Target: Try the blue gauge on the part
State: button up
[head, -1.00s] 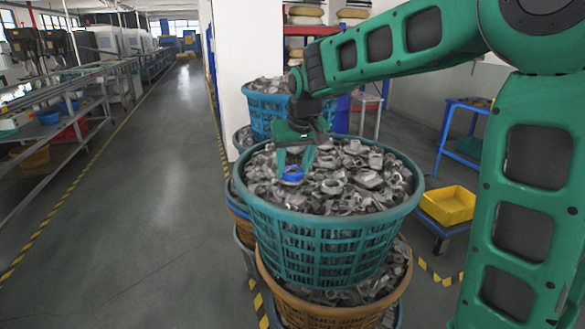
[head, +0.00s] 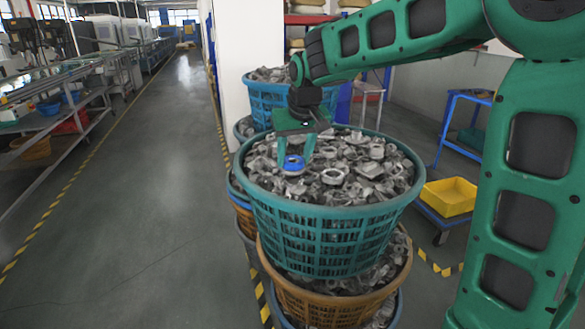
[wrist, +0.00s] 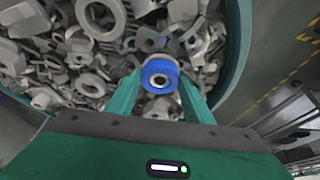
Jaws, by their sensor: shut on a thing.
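My gripper (head: 295,158) points down over the teal basket and is shut on the blue gauge. The blue gauge (head: 293,166) is a short blue ring between the fingertips, just above or at the heap; I cannot tell whether it touches. In the wrist view the gauge (wrist: 161,78) shows a dark central hole with a pale rim and a grey upper edge. Grey metal parts (head: 370,168) fill the basket, many of them ring-shaped or flanged. Some lie right behind the gauge in the wrist view (wrist: 92,85). I cannot tell which one is the part for the gauge.
The teal basket (head: 325,226) stands on an orange basket (head: 325,308) of similar parts. Another blue basket (head: 268,100) stands behind. A yellow tray (head: 449,197) on a low cart is at right. The aisle (head: 150,200) at left is clear.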

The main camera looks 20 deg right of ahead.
jog(key=shift+r, duration=2.3)
jog(key=shift+r, duration=0.15)
notch_tip(320, 180, up, 4)
jog(key=shift+f, duration=0.1)
